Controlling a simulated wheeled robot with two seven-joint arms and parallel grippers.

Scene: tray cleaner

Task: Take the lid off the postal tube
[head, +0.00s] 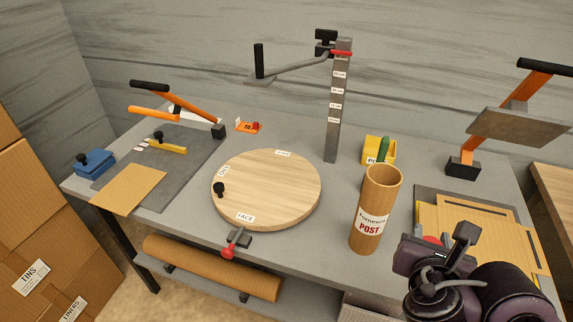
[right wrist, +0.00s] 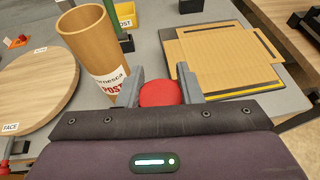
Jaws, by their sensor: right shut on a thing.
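The brown cardboard postal tube (head: 377,200) stands upright on the table, right of the round wooden board. Its top is open and hollow, with no lid on it. It also shows in the right wrist view (right wrist: 100,45), left of my fingers. My right gripper (right wrist: 160,95) is shut on a round red lid (right wrist: 160,92), held between its two fingers and apart from the tube's top. In the head view my right gripper (head: 428,243) is at lower right, beside the tube, and mostly hides the lid. My left gripper is not in view.
A flat cardboard blank (head: 470,225) lies on a dark mat at right. The round board (head: 268,187) fills the table's middle. Behind the tube are a yellow box (head: 378,148) and a tall grey post (head: 338,110). An orange-handled press (head: 530,100) stands back right.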

